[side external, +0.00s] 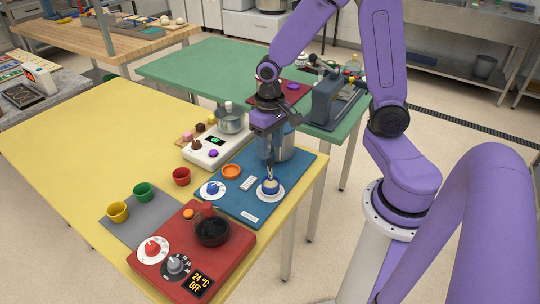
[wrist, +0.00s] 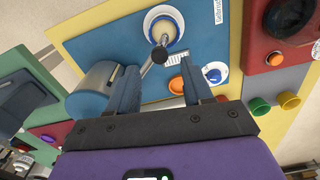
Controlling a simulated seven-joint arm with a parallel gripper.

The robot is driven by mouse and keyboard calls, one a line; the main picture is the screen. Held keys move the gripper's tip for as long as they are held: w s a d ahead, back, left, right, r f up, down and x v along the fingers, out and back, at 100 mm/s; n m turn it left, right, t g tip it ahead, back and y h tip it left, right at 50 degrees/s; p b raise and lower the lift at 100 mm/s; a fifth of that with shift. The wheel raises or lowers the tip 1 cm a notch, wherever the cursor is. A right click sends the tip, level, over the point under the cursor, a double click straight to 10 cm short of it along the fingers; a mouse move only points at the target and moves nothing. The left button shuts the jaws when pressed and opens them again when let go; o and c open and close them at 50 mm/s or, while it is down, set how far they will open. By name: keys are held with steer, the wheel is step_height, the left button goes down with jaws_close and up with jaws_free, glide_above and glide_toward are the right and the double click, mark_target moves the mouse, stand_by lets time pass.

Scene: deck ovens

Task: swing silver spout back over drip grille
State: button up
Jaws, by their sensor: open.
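My gripper (side external: 269,150) is open and points down over the blue board (side external: 228,205). In the wrist view its two fingers (wrist: 160,85) stand apart. A thin silver spout (wrist: 151,62) with a dark ball-like part shows beyond and between the fingertips; I cannot tell whether a finger touches it. It reaches from beside a blue cylinder (wrist: 92,92) toward a cup (wrist: 165,30) on a white saucer (side external: 262,197). A small pale striped plate (wrist: 174,58), possibly the drip grille, lies beside the spout; it also shows in the side view (side external: 249,183).
A red unit (side external: 190,250) with dials stands in front. A white scale (side external: 207,152) with a pot is behind. The yellow table's left side is clear.

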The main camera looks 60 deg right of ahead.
mark_target(270, 160)
steer(key=shift+f, duration=2.05)
jaws_close()
